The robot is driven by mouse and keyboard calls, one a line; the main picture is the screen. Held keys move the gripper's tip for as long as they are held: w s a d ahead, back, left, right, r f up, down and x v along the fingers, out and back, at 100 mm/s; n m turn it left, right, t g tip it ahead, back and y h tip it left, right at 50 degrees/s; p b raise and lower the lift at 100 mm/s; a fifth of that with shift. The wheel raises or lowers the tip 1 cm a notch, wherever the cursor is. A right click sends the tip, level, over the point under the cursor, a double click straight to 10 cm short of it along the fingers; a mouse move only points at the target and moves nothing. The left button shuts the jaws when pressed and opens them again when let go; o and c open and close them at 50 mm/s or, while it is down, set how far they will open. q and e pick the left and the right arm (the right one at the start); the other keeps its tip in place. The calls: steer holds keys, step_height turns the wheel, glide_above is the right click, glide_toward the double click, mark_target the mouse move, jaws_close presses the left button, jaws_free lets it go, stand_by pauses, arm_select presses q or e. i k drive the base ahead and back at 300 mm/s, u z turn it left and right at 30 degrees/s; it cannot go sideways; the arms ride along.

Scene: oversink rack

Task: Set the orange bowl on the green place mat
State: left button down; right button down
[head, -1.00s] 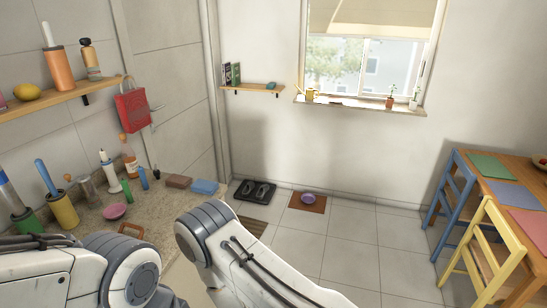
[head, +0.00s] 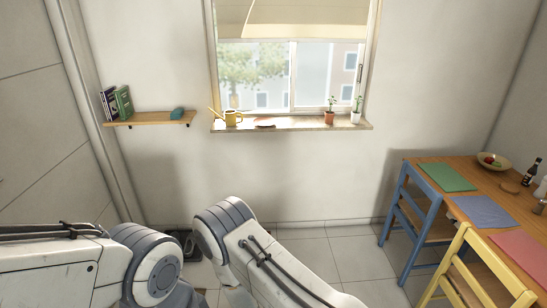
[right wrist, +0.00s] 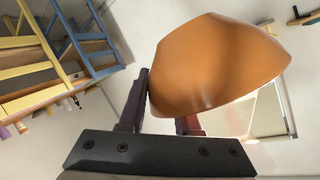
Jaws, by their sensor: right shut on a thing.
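The orange bowl (right wrist: 215,65) fills the upper middle of the right wrist view, tilted in that picture. My right gripper (right wrist: 164,104) is shut on it, with the dark fingers at its lower left side. The green place mat (head: 447,177) lies bare at the far left part of the wooden table in the head view. The bowl is not visible in the head view, and I see neither gripper there, only arm links at the bottom. My left gripper is out of view.
The wooden table (head: 482,184) also bears a blue mat (head: 484,211), a pink mat (head: 523,246), a fruit bowl (head: 494,161) and bottles. A blue chair (head: 408,218) and a yellow chair (head: 462,270) stand at its near side. The tiled floor (head: 340,252) before them is clear.

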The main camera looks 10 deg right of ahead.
mark_target(446, 175)
steer(key=z, duration=0.25)
steer(key=i, duration=1.6)
steer(key=z, duration=0.8)
steer(key=i, duration=1.75)
steer(key=z, duration=1.2)
steer(key=i, duration=0.9)
steer(key=z, duration=0.5)
